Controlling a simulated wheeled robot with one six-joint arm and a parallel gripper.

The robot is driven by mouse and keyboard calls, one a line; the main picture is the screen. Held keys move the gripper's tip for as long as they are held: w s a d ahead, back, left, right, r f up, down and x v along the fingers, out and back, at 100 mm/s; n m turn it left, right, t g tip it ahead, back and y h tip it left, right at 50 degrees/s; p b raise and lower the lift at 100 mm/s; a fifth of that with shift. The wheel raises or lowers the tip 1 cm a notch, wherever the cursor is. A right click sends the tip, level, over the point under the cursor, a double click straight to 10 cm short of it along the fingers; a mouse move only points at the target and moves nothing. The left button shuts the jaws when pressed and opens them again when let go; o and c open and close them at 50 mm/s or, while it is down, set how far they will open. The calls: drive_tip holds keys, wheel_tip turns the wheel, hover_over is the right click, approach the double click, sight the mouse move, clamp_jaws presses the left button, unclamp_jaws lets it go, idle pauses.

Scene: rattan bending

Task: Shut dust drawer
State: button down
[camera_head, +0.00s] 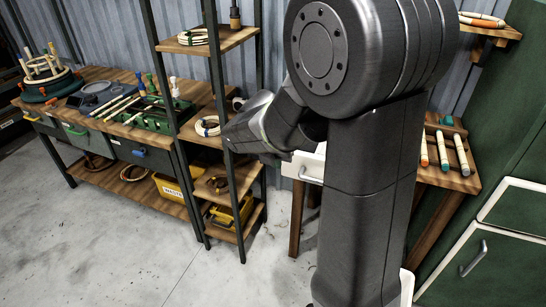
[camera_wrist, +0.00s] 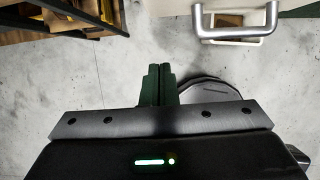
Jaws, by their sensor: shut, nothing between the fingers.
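A pale drawer (camera_head: 303,161) with a grey bar handle (camera_head: 310,177) sits under a wooden table, partly hidden behind my arm. I cannot read a label on it, nor tell how far out it is. In the wrist view a metal bar handle (camera_wrist: 238,30) on a pale front shows at the top right. My gripper (camera_wrist: 160,72) is shut and empty, with its dark green fingers together. The fingertips are below and left of that handle, apart from it, over the floor. In the head view my arm's links cover the middle, and I cannot make out the fingers.
A dark-framed shelf (camera_head: 215,88) with coils and yellow bins stands left of my arm. A workbench (camera_head: 100,118) with drawers is farther left. A green and white cabinet (camera_head: 500,250) stands at the right. The concrete floor (camera_head: 120,255) in front is clear.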

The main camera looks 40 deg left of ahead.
sight(283, 164)
drive_tip(key=w+f, duration=0.1)
drive_tip(key=f, duration=0.1)
drive_tip(key=w+a+f, duration=0.1)
drive_tip(key=w+f, duration=0.3)
drive_tip(key=shift+a+f, duration=0.15)
drive_tip(key=shift+f, duration=0.1)
drive_tip(key=shift+w+a+p, duration=0.2)
drive_tip(key=shift+w+p, duration=0.15)
drive_tip(key=shift+w, duration=0.4)
drive_tip(key=shift+w, duration=0.1)
